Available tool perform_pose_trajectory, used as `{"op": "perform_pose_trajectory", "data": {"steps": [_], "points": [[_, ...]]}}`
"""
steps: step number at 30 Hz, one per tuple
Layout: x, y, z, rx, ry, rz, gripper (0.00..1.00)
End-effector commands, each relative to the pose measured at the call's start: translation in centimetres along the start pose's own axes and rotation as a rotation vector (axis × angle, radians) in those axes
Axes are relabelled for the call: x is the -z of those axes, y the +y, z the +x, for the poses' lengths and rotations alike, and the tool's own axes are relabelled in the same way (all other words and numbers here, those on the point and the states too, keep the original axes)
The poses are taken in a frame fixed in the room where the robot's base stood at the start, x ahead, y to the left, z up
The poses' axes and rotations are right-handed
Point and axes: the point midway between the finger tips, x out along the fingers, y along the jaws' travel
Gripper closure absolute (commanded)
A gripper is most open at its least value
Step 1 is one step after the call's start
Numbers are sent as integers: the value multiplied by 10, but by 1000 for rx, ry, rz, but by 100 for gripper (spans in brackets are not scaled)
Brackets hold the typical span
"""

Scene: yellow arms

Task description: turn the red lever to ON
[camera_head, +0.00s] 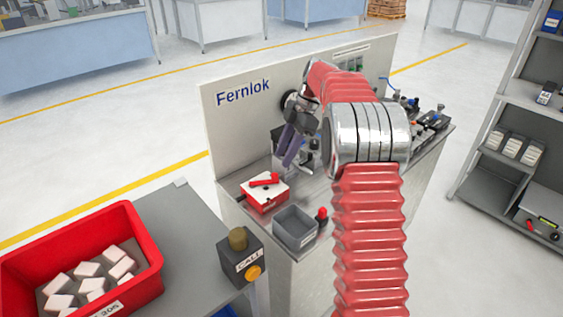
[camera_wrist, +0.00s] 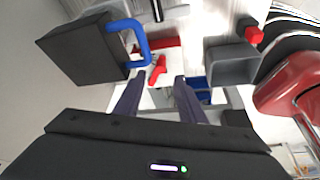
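The red lever (camera_head: 264,181) lies across the white top of a small red-sided box (camera_head: 262,203) on the bench. In the wrist view the lever (camera_wrist: 158,70) appears just beyond and between my fingertips, with white and red parts of its box around it. My gripper (camera_head: 290,160) hangs above the bench, behind and to the right of the lever. Its two purple-grey fingers (camera_wrist: 158,84) are apart, with nothing visibly held between them. ON and OFF marks on the box are too small to read.
A grey bin (camera_head: 296,228) and a red knob (camera_head: 321,214) stand near the lever box. In the wrist view a dark box with a blue handle (camera_wrist: 143,37) is close to the left finger. The Fernlok panel (camera_head: 235,120) rises behind. A call button box (camera_head: 241,258) is at front left.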

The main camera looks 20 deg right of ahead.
Motion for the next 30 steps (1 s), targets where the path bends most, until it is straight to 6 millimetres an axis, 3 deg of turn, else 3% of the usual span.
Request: {"op": "perform_pose_trajectory", "data": {"steps": [13,22,28,30], "points": [[1,0,-8,2,0,-3,64],[12,-6,-15,-7,-15,35,86],[37,-26,-31,-36,-54,148,100],[48,-37,-38,-53,-71,202,100]]}}
